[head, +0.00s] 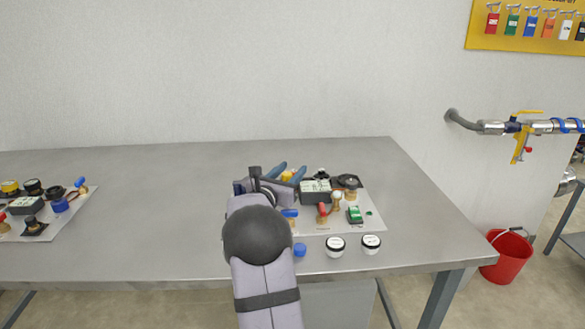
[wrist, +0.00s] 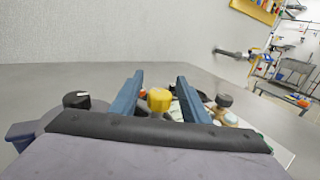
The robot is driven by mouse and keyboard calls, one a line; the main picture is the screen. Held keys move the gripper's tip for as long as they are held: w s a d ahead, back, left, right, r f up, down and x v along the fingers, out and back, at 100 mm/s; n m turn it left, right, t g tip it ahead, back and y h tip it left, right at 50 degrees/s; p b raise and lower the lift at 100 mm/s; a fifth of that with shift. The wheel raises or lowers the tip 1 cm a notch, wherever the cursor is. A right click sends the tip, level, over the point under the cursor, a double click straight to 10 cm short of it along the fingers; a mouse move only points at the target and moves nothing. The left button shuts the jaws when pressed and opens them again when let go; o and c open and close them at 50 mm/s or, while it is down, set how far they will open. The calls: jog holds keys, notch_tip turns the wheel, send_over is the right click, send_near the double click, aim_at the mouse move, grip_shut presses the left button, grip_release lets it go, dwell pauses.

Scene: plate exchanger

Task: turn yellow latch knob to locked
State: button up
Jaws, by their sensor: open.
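The yellow latch knob (wrist: 159,99) shows in the wrist view between the two blue fingers of my gripper (wrist: 156,95). The fingers are open, with a gap on each side of the knob; I cannot tell whether either touches it. In the head view a small part of the yellow knob (head: 288,176) shows beside the blue fingers of my gripper (head: 287,172), over the panel (head: 376,224) on the table. My arm and wrist hide much of the panel's left side. The knob's locked or unlocked position cannot be read.
A dark box (head: 315,192), a red-handled valve (head: 322,212), a green module (head: 354,214) and a black knob (head: 349,182) crowd the panel right of my gripper. The table's right side (head: 415,205) is clear.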

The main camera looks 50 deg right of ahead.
jog(key=shift+w+d, duration=0.15)
jog(key=shift+d, duration=0.45)
jog(key=shift+c, duration=0.7)
jog(key=c, duration=0.9)
